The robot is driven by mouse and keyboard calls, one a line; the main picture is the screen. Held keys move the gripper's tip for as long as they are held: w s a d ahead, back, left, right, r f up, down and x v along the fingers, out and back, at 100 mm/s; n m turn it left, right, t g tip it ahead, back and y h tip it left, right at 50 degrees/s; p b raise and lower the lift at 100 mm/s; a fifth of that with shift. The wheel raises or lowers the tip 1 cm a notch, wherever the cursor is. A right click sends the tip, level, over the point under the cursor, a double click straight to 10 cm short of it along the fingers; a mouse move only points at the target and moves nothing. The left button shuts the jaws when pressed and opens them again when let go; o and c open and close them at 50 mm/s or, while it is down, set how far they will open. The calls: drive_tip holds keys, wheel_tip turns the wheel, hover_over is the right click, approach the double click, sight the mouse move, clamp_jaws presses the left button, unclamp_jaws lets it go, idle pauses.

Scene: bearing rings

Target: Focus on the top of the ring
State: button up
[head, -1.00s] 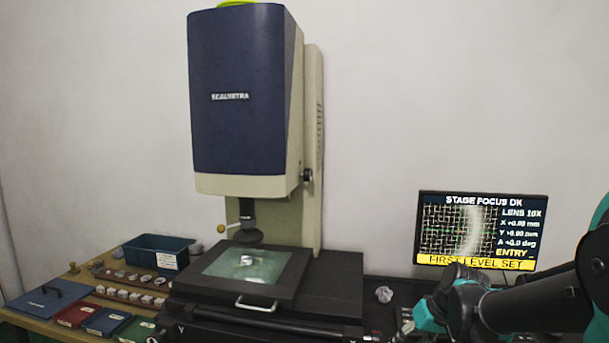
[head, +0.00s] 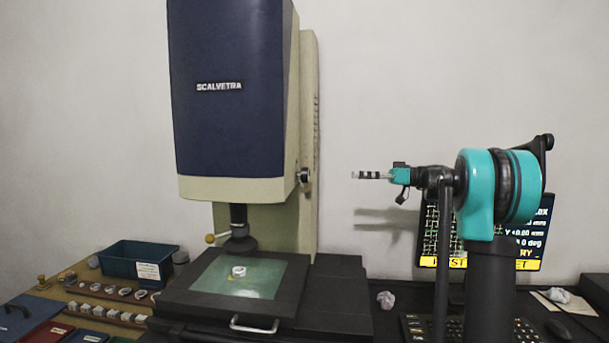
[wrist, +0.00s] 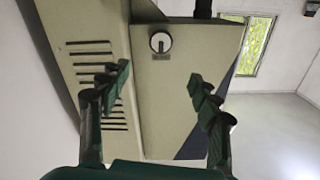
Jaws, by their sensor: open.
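The ring (head: 239,271) is small and pale and lies on the glass stage (head: 214,279) of the measuring machine (head: 232,100), below the dark lens (head: 240,238). A dark knob with a pale face (head: 304,175) sits on the machine's right side; in the wrist view the knob (wrist: 160,42) lies ahead, beyond and above the fingertips. My gripper (head: 368,175) is at the knob's height, to its right and apart from it. In the wrist view my gripper (wrist: 160,85) has its fingers wide apart with nothing between them.
The monitor (head: 436,230) is partly hidden behind my arm. A blue bin (head: 138,264) and parts racks stand at the left. The air between gripper and knob is clear.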

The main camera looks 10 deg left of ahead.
sight(308, 174)
drive_tip(key=a, duration=1.7)
drive_tip(key=shift+w, duration=0.25)
drive_tip(key=c, duration=1.2)
